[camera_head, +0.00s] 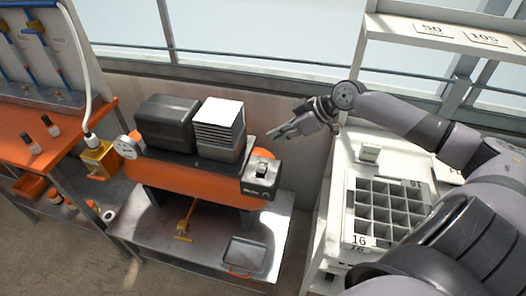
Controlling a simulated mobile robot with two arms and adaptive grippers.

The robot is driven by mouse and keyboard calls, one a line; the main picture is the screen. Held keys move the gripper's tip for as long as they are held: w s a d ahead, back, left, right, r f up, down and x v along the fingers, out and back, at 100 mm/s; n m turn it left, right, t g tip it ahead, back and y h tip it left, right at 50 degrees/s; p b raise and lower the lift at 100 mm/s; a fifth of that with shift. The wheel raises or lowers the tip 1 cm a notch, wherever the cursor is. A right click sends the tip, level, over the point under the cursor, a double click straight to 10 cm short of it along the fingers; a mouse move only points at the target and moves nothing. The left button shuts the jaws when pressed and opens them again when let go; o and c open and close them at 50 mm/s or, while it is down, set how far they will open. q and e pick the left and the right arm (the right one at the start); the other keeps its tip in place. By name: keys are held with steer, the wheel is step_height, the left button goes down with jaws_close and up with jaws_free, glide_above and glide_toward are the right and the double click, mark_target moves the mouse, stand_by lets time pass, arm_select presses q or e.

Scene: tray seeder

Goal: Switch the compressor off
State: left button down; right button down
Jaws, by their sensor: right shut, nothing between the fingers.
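The compressor has an orange tank (190,181) and stands on a low grey metal bench. A black motor block (166,121) and a finned head sit on top of it. A dark switch box (260,178) with a small switch (262,168) on its top is at the tank's right end. My right gripper (276,133) is shut and empty. In the picture it shows above and slightly right of the switch box, apart from it. Whether the switch is on or off is too small to tell. My left gripper is not in view.
A pressure gauge (127,147) and a brass-coloured fitting (98,158) with a hose are left of the tank. A shallow tray (245,256) lies on the bench. A white shelf unit with a compartment tray (361,210) stands at right. An orange workbench (62,137) is at left.

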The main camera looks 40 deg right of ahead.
mark_target(262, 168)
steer(key=p+x, duration=0.1)
steer(key=x, duration=0.4)
steer(key=s+f+p+x, duration=0.1)
steer(key=x, duration=0.2)
steer(key=shift+w+d+f+p, duration=0.1)
steer(key=shift+d+f+p, duration=0.2)
steer(key=shift+f, duration=0.6)
steer(key=shift+d+f+b, duration=0.2)
steer(key=shift+f+b, duration=0.35)
steer(key=shift+b, duration=0.25)
steer(key=shift+r, duration=0.15)
steer(key=shift+a+r+p, duration=0.1)
steer(key=shift+p, duration=0.3)
